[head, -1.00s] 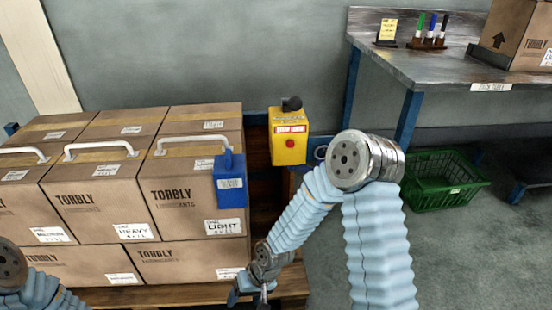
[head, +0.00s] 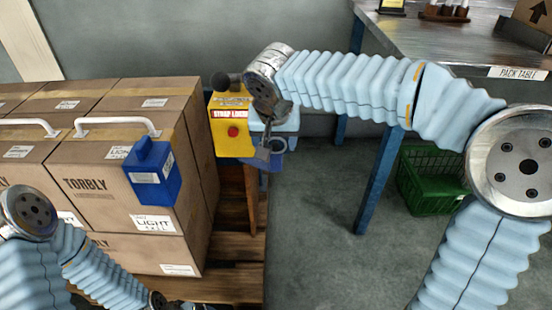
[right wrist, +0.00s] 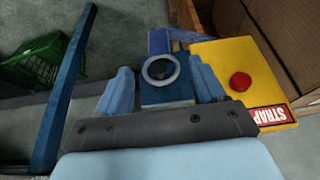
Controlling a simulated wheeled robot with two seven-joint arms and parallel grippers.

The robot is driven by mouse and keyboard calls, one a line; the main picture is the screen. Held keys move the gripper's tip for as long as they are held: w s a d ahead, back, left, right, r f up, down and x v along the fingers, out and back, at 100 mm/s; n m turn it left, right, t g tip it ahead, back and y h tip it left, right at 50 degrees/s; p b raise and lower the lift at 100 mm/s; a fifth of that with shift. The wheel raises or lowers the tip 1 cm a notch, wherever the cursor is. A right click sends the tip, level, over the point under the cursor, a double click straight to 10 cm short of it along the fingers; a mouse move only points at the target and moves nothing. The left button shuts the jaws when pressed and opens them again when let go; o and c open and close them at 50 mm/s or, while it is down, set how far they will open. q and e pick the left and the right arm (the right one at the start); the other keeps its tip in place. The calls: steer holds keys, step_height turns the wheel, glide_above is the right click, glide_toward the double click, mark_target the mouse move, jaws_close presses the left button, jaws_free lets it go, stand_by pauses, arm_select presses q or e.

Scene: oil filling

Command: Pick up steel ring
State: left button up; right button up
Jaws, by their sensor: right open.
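The steel ring (right wrist: 160,69) shows in the right wrist view as a round grey band with a dark centre, on a blue block (right wrist: 168,96). My right gripper (right wrist: 161,76) is open, with one finger on each side of the ring. I cannot tell whether the fingers touch it. In the head view the right gripper (head: 271,150) is beside the yellow box, and the ring is not clearly seen behind it. My left gripper (head: 172,304) is only partly in view at the bottom edge, and its jaws cannot be made out.
The yellow box (head: 231,140) with a red button is close beside my right gripper. Stacked cartons (head: 92,187) on a wooden pallet (head: 232,243) fill the left, with a blue container (head: 152,174) at their front. A pack table (head: 460,45) and green basket (head: 420,180) are on the right.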

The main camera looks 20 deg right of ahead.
mark_target(276, 143)
steer(key=x, duration=0.5)
steer(key=shift+w+d+f+b, duration=0.2)
steer(key=shift+f+b, duration=0.1)
steer(key=shift+f, duration=0.05)
steer(key=c, duration=0.8)
steer(key=shift+o, duration=0.2)
steer(key=shift+r, duration=0.5)
steer(key=s+a, duration=0.2)
steer(key=s, duration=0.6)
steer(key=s+a+r, duration=0.1)
steer(key=s+a, duration=0.2)
steer(key=s, duration=0.6)
steer(key=shift+b, duration=0.45)
steer(key=shift+s+r+p, duration=0.15)
steer(key=shift+r+p, duration=0.25)
steer(key=shift+r, duration=0.25)
